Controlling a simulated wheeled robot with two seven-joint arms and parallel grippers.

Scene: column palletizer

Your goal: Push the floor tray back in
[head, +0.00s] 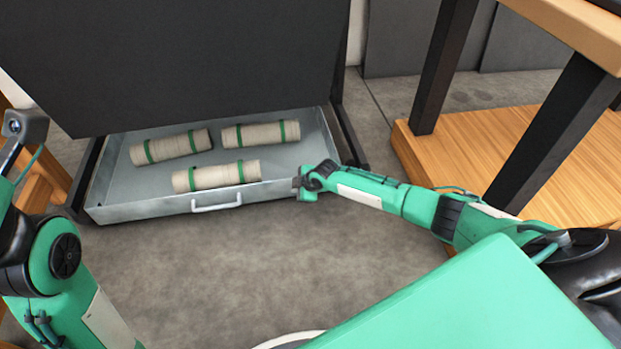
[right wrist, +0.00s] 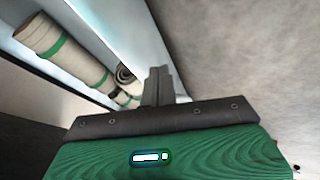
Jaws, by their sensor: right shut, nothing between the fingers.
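The floor tray (head: 110,213) is a grey metal drawer low under a dark cabinet, and it stands pulled out in the head view. A white bar handle (head: 216,203) is on its front. My right gripper (head: 299,184) is at the right end of the tray's front wall, shut with nothing between its fingers. In the right wrist view the shut fingers (right wrist: 158,86) are close to the tray's wall (right wrist: 118,28); I cannot tell if they touch it. The left arm shows at the left edge of the head view, but its fingers are not seen.
Several beige rolls with green bands, such as the front one (head: 216,176), lie in the tray. The dark cabinet (head: 200,60) overhangs its back. A wooden platform with black legs (head: 465,150) stands at the right. The concrete floor (head: 225,275) before the tray is clear.

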